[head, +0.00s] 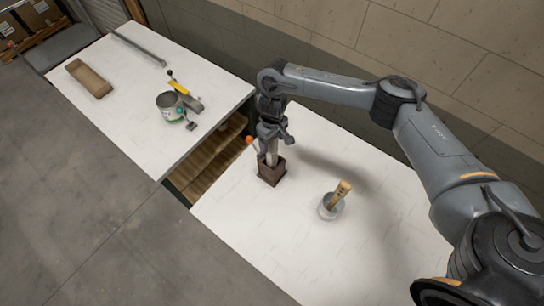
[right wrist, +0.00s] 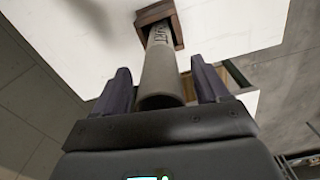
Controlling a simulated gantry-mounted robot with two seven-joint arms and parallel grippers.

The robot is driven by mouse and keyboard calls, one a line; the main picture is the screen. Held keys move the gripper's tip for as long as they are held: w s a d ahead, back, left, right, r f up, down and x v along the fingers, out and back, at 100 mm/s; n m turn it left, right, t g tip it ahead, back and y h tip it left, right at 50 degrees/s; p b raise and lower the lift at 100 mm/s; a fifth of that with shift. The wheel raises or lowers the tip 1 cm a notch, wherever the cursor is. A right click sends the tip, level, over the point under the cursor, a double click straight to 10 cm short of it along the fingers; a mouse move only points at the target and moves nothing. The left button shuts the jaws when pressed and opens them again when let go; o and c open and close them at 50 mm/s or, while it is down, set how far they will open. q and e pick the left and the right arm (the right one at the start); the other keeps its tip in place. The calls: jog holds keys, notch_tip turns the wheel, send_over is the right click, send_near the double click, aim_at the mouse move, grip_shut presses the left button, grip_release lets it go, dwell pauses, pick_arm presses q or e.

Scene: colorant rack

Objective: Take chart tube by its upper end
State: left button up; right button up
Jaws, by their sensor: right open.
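The chart tube (head: 272,157) is a grey cylinder standing nearly upright in a dark brown square holder (head: 271,176) on the near white table. In the right wrist view the tube (right wrist: 163,68) has its open upper end toward me, and faint lettering shows on its side. The holder (right wrist: 158,14) surrounds its far end. My right gripper (right wrist: 161,66) is open, with one dark finger on each side of the tube's upper part and visible gaps between. In the head view my right gripper (head: 270,134) is over the tube from above. My left gripper is not in view.
An orange-tipped stick (head: 250,141) leans beside the tube at the holder. A clear jar (head: 330,208) with a wooden-handled tool stands to the right. A wooden compartment (head: 212,158) lies between the tables. A tin (head: 169,105) with tools and a wooden block (head: 88,78) are on the far table.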

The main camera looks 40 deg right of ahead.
jog(key=shift+f, duration=0.45)
jog(key=shift+w, duration=0.1)
grip_shut()
